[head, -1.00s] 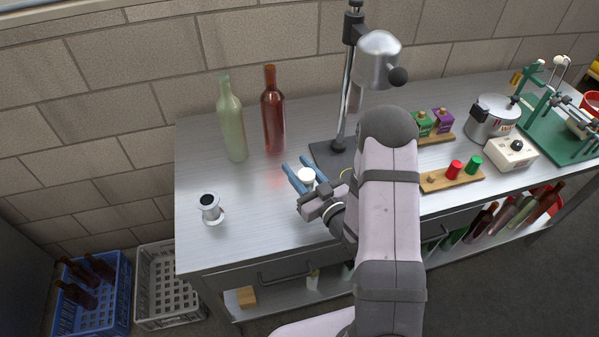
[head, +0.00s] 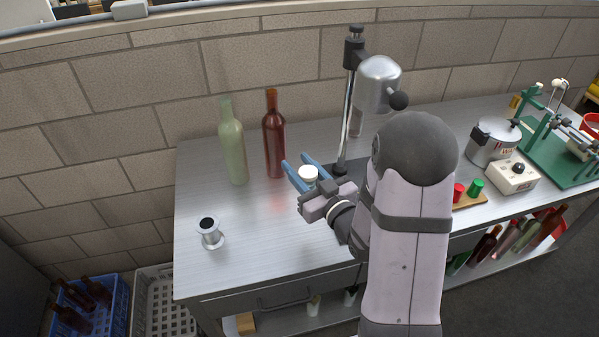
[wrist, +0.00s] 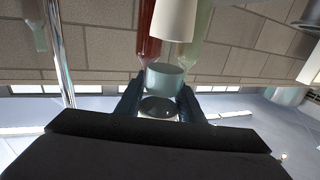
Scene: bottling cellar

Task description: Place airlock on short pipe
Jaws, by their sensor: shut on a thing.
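The airlock (head: 308,172) shows in the head view as a small white-topped piece between the blue fingers of my gripper (head: 303,174). My gripper is shut on it and holds it above the bench. In the wrist view a pale cylinder (wrist: 165,76) sits between the two fingers (wrist: 160,98); a white cylinder (wrist: 173,18) shows beyond it. The lower part of the airlock is hidden in the head view. The short pipe (head: 211,236), a flanged metal piece with a dark open top, stands upright on the bench, left of and nearer than my gripper, apart from it.
A green bottle (head: 232,148) and a red bottle (head: 273,140) stand on the bench (head: 260,240) behind my gripper, left. A metal column with a silver head (head: 378,84) rises to its right. The bench between my gripper and the pipe is clear.

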